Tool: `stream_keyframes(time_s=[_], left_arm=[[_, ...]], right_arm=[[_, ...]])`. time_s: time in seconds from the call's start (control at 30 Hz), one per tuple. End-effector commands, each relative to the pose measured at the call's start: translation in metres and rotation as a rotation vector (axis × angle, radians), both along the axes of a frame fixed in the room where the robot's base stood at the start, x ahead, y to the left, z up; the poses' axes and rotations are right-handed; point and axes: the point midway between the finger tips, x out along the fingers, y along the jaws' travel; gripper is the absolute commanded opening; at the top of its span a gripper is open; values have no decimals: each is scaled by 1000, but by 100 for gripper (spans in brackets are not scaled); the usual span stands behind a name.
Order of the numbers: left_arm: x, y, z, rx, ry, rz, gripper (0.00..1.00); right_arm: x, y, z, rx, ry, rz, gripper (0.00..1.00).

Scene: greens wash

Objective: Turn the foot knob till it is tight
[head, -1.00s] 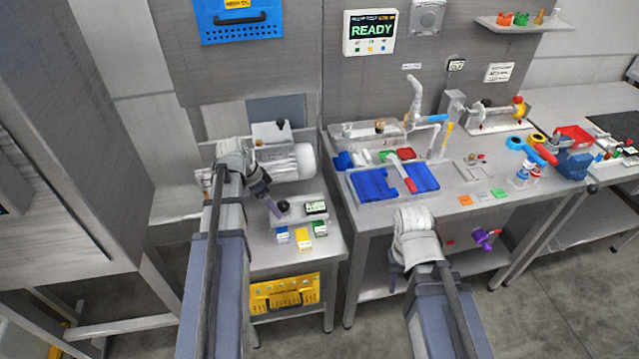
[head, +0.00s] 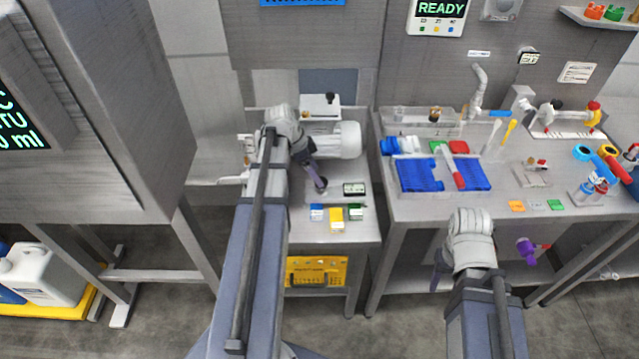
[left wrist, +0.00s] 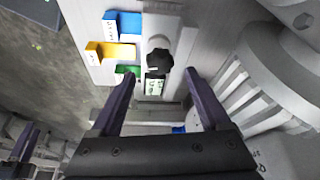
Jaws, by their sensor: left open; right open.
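A black knob (left wrist: 159,61), apparently the foot knob, sits on a round pale boss on the small left bench in the left wrist view. It also shows small and dark in the head view (head: 322,184). My left gripper (left wrist: 159,77) is open, with its two purple fingers spread to either side of the knob's line. The knob appears just past the fingertips, and I see no contact. In the head view my left gripper (head: 314,174) is right by the knob and partly hides it. My right gripper (head: 438,270) is open, low in front of the sink bench.
A pale ribbed motor housing (head: 345,140) stands close behind the knob. Blue, yellow (left wrist: 112,50) and green blocks and a small display (head: 354,189) lie around it. A yellow case (head: 318,271) is on the lower shelf. The sink bench (head: 400,206) stands to the right.

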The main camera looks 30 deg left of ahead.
Motion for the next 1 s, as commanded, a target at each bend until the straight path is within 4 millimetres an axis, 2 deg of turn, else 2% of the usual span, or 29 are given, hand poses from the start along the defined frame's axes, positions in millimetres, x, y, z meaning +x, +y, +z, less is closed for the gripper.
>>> stream_keyframes(time_s=[0.03,0.2,0.57,1.0], left_arm=[[2,-2,-14,0,0,0,80],[7,-7,-30,0,0,0,80],[10,-10,-32,0,0,1,80],[9,-10,-32,0,0,1,33]], right_arm=[[0,0,-14,0,0,0,50],[0,0,-30,0,0,0,50],[0,0,-32,0,0,0,50],[0,0,-33,0,0,0,50]])
